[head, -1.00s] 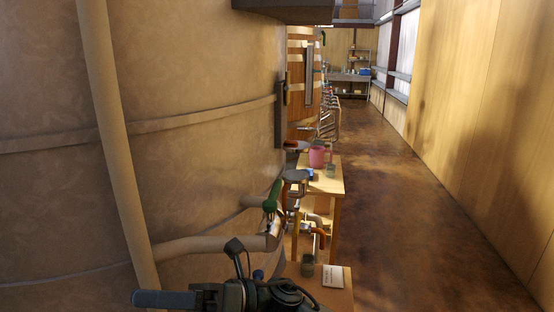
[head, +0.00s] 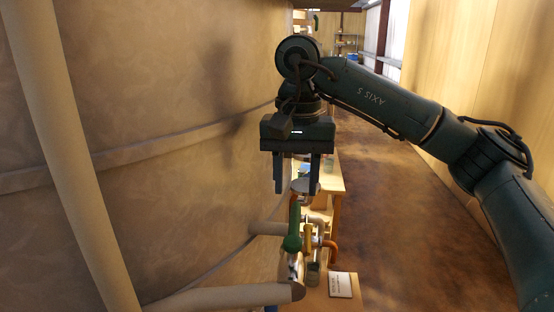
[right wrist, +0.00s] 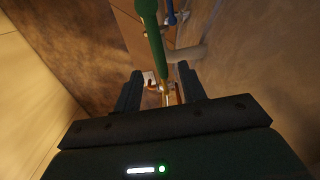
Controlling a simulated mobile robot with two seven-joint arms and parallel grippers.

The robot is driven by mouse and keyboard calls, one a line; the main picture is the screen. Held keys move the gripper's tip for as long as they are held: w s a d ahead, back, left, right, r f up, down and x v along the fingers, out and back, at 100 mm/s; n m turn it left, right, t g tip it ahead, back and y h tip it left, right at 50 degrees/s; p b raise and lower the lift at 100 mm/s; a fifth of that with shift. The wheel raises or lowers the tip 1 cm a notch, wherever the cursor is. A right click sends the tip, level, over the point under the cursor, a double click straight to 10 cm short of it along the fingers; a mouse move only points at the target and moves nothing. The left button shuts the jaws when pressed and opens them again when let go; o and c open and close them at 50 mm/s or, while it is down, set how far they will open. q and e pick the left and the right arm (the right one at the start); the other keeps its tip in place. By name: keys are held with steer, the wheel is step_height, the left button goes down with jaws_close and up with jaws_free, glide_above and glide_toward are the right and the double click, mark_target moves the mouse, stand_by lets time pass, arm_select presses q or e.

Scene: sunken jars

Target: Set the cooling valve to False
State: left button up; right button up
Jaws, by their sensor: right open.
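A long green valve handle (head: 294,228) stands roughly upright on the pipework beside the big tank. It also shows in the right wrist view (right wrist: 153,38), at the top centre. My right gripper (head: 296,188) is open and points down just above the green handle in the head view. Its two fingers (right wrist: 161,88) look empty in the right wrist view, with the handle's lower part showing between and beyond them. Whether they touch it I cannot tell. A blue handle (right wrist: 171,14) shows beside the green one. No label tells which is the cooling valve. My left gripper is out of view.
The tank wall (head: 190,90) fills the left, with a thick pipe (head: 225,297) near the bottom. An orange pipe (head: 331,250) and a white card (head: 340,285) are right of the green handle. The brown floor (head: 400,230) is clear.

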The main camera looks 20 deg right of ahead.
mark_target(295, 211)
steer(key=shift+w+d+r, duration=0.1)
steer(key=shift+w+r, duration=0.05)
steer(key=f, duration=0.3)
steer(key=f+b, duration=0.1)
steer(key=f, duration=0.1)
steer(key=shift+s, duration=0.25)
steer(key=shift+w+f, duration=0.1)
steer(key=shift+f, duration=0.1)
steer(key=shift+f+b, duration=0.8)
steer(key=shift+f, duration=0.05)
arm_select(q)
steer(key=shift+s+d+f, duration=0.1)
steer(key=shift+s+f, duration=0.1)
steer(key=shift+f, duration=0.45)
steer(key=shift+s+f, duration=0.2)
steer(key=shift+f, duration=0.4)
arm_select(e)
steer(key=shift+w+f, duration=0.1)
steer(key=shift+f, duration=0.2)
